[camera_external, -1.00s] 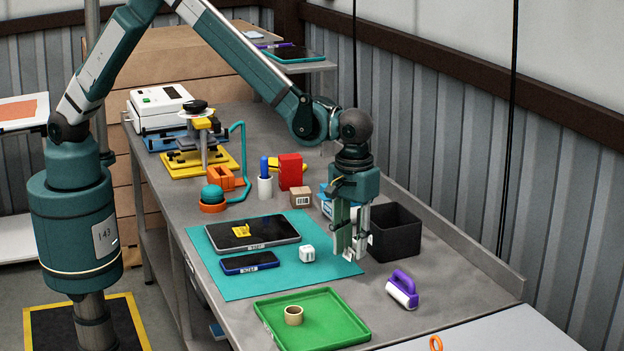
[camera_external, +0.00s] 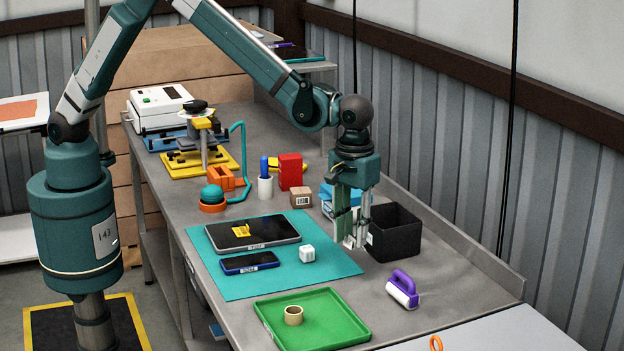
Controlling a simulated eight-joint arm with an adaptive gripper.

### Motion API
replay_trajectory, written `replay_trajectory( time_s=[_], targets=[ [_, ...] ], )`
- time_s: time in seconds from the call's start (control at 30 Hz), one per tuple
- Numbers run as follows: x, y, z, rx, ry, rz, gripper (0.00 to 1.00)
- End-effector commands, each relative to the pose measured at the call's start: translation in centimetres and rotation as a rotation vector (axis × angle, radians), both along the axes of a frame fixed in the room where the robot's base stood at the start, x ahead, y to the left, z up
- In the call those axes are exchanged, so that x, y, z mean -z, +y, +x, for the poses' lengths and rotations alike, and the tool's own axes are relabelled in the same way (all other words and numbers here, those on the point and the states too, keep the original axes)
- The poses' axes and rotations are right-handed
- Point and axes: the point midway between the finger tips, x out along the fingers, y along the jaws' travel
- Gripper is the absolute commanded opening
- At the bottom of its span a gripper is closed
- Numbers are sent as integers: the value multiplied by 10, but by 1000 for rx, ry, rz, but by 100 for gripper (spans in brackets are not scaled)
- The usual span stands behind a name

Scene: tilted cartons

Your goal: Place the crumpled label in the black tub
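The black tub (camera_external: 396,236) stands open-topped on the grey bench, right of the teal mat. My gripper (camera_external: 354,243) points down just left of the tub, over the right edge of the mat. A small white scrap, seemingly the crumpled label (camera_external: 349,242), shows at its fingertips. The fingers look closed on it and hold it above the bench, though they partly hide it.
On the teal mat (camera_external: 222,284) lie a tablet (camera_external: 275,236) with a yellow piece on it, a phone (camera_external: 249,262) and a white cube (camera_external: 307,254). Blue boxes (camera_external: 328,192) stand behind my gripper.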

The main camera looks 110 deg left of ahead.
Motion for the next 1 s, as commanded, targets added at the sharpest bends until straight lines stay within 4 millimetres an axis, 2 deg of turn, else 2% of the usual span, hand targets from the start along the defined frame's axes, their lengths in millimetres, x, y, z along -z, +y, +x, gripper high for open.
replay_trajectory(
  time_s=[0.17,0.37,0.8,1.0],
  targets=[
    [-3,9,4,2,0,0,23],
    [-15,42,17,10,0,1,23],
    [-66,172,51,49,-2,2,23],
    [-82,213,55,64,-2,2,23]
  ],
)
